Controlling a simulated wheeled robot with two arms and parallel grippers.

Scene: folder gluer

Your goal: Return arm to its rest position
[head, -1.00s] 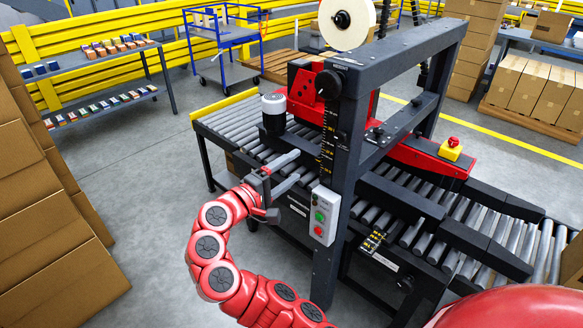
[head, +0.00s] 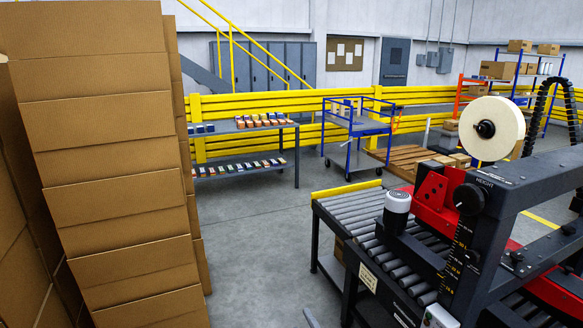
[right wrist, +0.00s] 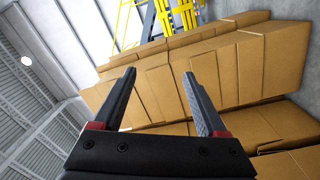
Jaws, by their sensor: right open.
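My right gripper (right wrist: 160,73) shows in the right wrist view, with its two dark fingers apart and nothing between them. Behind the fingers in that view are stacked cardboard cartons (right wrist: 225,75); I cannot tell how far away they are. In the head view neither gripper can be made out clearly. A small grey piece shows at the bottom edge there, and I cannot tell what it is. My left gripper is not in view.
A tall carton stack (head: 120,160) fills the left of the head view. The taping machine (head: 480,240) and its roller conveyor (head: 360,225) stand at the right. A shelf table (head: 245,128) and a blue cart (head: 355,130) are at the back. Grey floor lies between.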

